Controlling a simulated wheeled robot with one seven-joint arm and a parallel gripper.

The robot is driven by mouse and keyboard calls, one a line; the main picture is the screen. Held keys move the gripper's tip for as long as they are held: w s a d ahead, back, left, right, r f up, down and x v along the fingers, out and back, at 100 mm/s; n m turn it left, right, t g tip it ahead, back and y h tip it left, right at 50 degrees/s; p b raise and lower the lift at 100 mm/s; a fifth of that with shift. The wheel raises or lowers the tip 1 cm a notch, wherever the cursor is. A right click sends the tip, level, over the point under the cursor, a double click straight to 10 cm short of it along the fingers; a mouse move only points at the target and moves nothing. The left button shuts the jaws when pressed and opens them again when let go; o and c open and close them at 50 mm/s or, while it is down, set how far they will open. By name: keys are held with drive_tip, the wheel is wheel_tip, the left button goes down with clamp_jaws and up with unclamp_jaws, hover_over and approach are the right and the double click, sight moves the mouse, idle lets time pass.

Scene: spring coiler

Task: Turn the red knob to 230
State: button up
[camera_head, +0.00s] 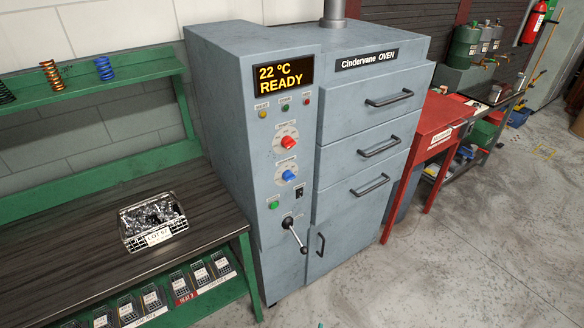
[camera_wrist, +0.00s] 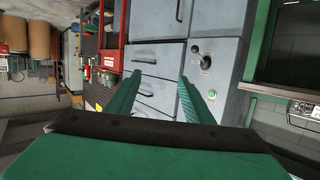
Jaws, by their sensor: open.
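The red knob (camera_head: 288,142) sits on a white dial plate on the control panel of the grey Cindervane oven (camera_head: 226,108). It is below the display (camera_head: 283,77), which reads 22 °C READY, and above the blue knob (camera_head: 289,176). The dial marks are too small to read. My gripper (camera_wrist: 158,78) is open and empty, with its two green fingers apart in the wrist view. It is clear of the oven front, which shows tilted beyond the fingers. I cannot make out the red knob in the wrist view.
Below the knobs are a green button (camera_head: 274,205), a black switch (camera_head: 299,192) and a lever (camera_head: 296,236). A green bench (camera_head: 100,262) with a wire basket (camera_head: 128,232) stands left. A red table (camera_head: 432,124) stands right. The floor in front is clear.

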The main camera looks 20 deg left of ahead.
drive_tip(key=w+a+r+n+y, duration=0.1)
drive_tip(key=w+a+r, duration=0.1)
drive_tip(key=w, duration=0.4)
drive_tip(key=w+a+r+n+y, duration=0.1)
drive_tip(key=w+a+r+y, duration=0.15)
drive_tip(key=w, duration=0.45)
drive_tip(key=n+g+y, duration=0.3)
drive_tip(key=n+y, duration=0.5)
drive_tip(key=n, duration=0.1)
approach(291, 146)
drive_tip(key=x, duration=0.9)
drive_tip(key=shift+w+r, duration=0.1)
drive_tip(key=c, duration=1)
